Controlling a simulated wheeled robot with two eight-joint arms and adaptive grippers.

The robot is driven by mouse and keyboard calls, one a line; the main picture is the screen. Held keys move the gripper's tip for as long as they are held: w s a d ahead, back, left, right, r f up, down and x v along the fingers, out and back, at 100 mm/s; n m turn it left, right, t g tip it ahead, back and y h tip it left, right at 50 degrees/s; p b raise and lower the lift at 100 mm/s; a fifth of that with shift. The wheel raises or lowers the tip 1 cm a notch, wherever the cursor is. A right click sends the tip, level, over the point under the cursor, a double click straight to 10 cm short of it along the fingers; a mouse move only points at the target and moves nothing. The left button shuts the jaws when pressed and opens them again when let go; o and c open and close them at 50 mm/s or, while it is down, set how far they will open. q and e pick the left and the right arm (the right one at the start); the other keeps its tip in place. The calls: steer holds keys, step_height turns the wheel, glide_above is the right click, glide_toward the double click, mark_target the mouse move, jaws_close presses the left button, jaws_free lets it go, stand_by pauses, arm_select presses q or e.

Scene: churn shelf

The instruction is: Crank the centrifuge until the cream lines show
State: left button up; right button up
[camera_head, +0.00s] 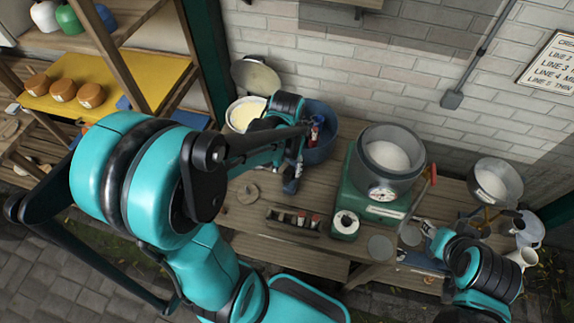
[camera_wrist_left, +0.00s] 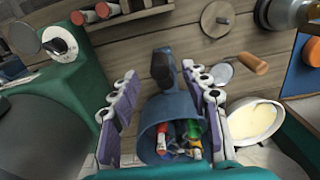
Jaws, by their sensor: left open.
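The drum holds something pale; no cream lines can be made out. In the left wrist view the green base (camera_wrist_left: 75,75) is at the left. My left gripper (camera_head: 295,165) is open beside a blue tub (camera_head: 322,148), left of the centrifuge. In its wrist view the tub (camera_wrist_left: 150,125) holds coloured tubes and shows between the fingers. My right gripper (camera_head: 432,235) is near the bench's front right; its fingers are unclear.
A wooden rack (camera_head: 292,229) with red-capped tubes lies before the centrifuge. A cream-filled pail (camera_head: 243,114) stands behind my left arm. A shelf with orange-brown rounds (camera_head: 63,91) is at the left.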

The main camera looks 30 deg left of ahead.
mark_target(287, 172)
arm_select(q)
steer(key=shift+f+b, duration=1.35)
steer(key=shift+f, duration=0.65)
steer(key=shift+f+b, duration=0.3)
steer(key=shift+b, duration=0.05)
jaws_close()
